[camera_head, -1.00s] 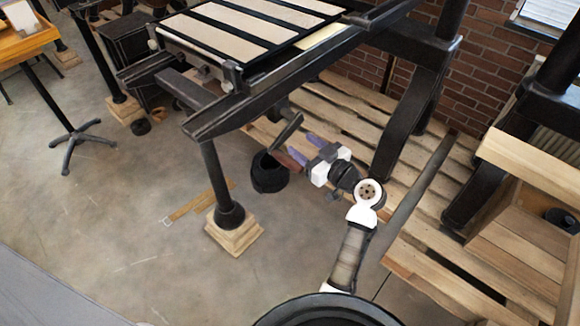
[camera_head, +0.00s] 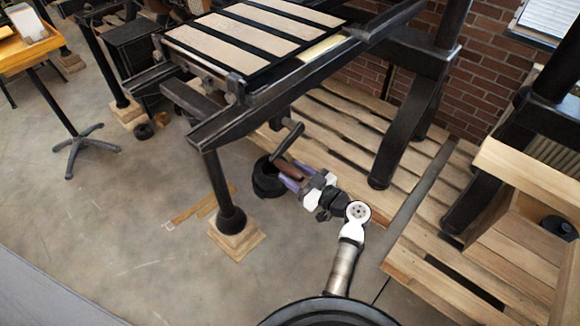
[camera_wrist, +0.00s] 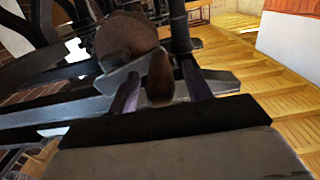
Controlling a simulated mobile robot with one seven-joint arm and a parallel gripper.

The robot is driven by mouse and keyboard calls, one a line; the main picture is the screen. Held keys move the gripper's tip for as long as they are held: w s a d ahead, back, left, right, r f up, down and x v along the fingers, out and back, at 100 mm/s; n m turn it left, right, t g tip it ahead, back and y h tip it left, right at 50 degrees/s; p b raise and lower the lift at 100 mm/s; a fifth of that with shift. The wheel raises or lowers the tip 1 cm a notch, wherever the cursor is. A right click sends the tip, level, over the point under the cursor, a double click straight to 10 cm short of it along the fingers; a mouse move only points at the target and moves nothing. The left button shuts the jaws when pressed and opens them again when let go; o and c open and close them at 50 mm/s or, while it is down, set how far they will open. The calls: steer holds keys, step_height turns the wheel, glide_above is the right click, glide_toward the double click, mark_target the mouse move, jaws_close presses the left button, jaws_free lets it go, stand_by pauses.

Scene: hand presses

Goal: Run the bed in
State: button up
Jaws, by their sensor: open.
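The press bed (camera_head: 255,35) is a flat dark frame with pale strips on top, resting on dark rails (camera_head: 290,85) at the top of the head view. Below the rails hangs a dark crank arm (camera_head: 289,139) with a brown wooden handle (camera_head: 288,169). My gripper (camera_head: 297,176), with purple fingers, is open at the handle, its fingers on either side. In the wrist view a brown handle-like piece (camera_wrist: 160,78) shows between the two purple fingers. Whether the fingers touch it, I cannot tell.
A dark round object (camera_head: 268,178) lies on the floor behind the handle. A rail leg stands on a wooden block (camera_head: 237,238). Slatted pallets (camera_head: 345,150) and the heavy press frame (camera_head: 405,125) are to the right. Open floor lies at the left.

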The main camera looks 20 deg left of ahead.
steer(key=shift+x, duration=1)
jaws_close()
